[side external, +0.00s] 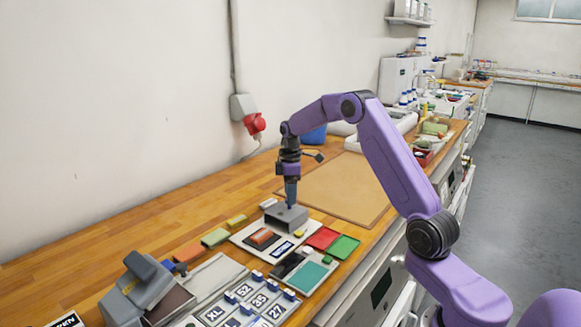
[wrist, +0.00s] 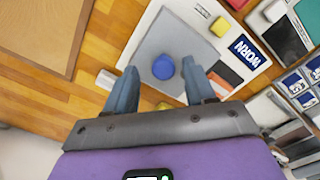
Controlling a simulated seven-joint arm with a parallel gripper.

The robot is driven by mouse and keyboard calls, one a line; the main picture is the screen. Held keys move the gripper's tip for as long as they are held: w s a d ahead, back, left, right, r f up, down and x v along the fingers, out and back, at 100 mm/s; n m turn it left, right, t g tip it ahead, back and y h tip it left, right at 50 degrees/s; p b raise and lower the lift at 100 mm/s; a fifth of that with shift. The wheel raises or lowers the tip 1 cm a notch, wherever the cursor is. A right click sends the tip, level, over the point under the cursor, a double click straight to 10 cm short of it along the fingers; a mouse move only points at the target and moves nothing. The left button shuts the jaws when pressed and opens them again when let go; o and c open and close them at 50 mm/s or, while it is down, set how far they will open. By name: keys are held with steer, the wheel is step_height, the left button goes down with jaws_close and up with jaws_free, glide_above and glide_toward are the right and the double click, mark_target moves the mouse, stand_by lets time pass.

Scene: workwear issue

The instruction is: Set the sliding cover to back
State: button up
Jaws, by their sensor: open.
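The sliding cover (side external: 286,215) is a grey box-like hood on a white board (side external: 246,243), at the board's far end in the side view. In the wrist view the cover (wrist: 170,42) shows as a flat grey panel with a round blue knob (wrist: 163,67) on top. My gripper (side external: 290,203) points straight down over the cover. In the wrist view my gripper (wrist: 160,67) is open, with one blue-grey finger on each side of the knob and a gap on both sides. Fingertip height against the knob is hard to tell.
Numbered compartments (side external: 240,305) stand in front. A brown mat (side external: 335,185) lies clear behind.

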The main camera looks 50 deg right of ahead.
step_height(320, 180, up, 16)
steer(key=shift+r, duration=0.2)
stand_by(0.6)
steer(key=s+a+f+n, duration=0.1)
steer(key=s+a, duration=0.5)
steer(key=a, duration=0.6)
steer(key=s+a+f+n, duration=0.1)
steer(key=s+a, duration=0.6)
steer(key=a, duration=0.5)
steer(key=s+f, duration=0.4)
steer(key=s, duration=0.9)
steer(key=s+a+f+n, duration=0.1)
steer(key=s+f, duration=0.3)
steer(key=s, duration=0.9)
steer(key=shift+a+f+n, duration=0.15)
steer(key=shift+f+n, duration=0.15)
steer(key=shift+f, duration=0.05)
